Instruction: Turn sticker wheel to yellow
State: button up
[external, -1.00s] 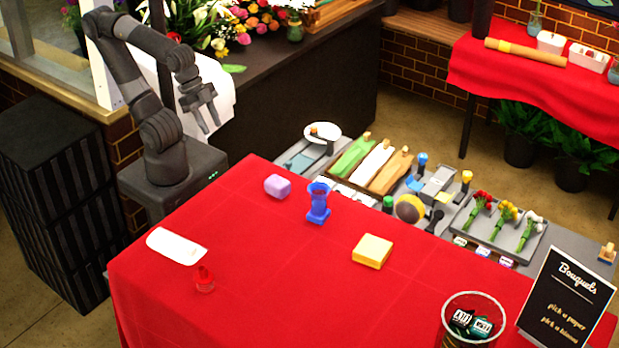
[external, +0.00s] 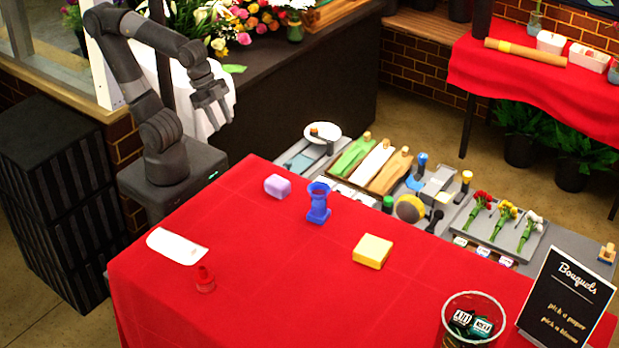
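The sticker wheel appears to be the round disc (external: 410,208) on the grey station behind the red table. It shows a tan-yellow part and a darker grey part; its markings are too small to read. A dark-knobbed piece (external: 434,220) stands just right of it. My gripper (external: 215,120) is far to the left of the wheel, raised in the air in front of the dark counter. Its fingers look apart, with nothing between them. It touches nothing.
Paper rolls (external: 373,160) lie left of the wheel; a flower tray (external: 492,250) lies right. A black sign (external: 566,300) stands at front right.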

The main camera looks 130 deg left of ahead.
jog(key=w+a+m+g, duration=0.1)
jog(key=w+a+g, duration=0.1)
jog(key=w+a, duration=0.7)
jog(key=m+g, duration=0.3)
send_near(323, 124)
notch_tip(323, 124, down, 9)
jog(key=shift+r, duration=0.1)
jog(key=c, duration=0.7)
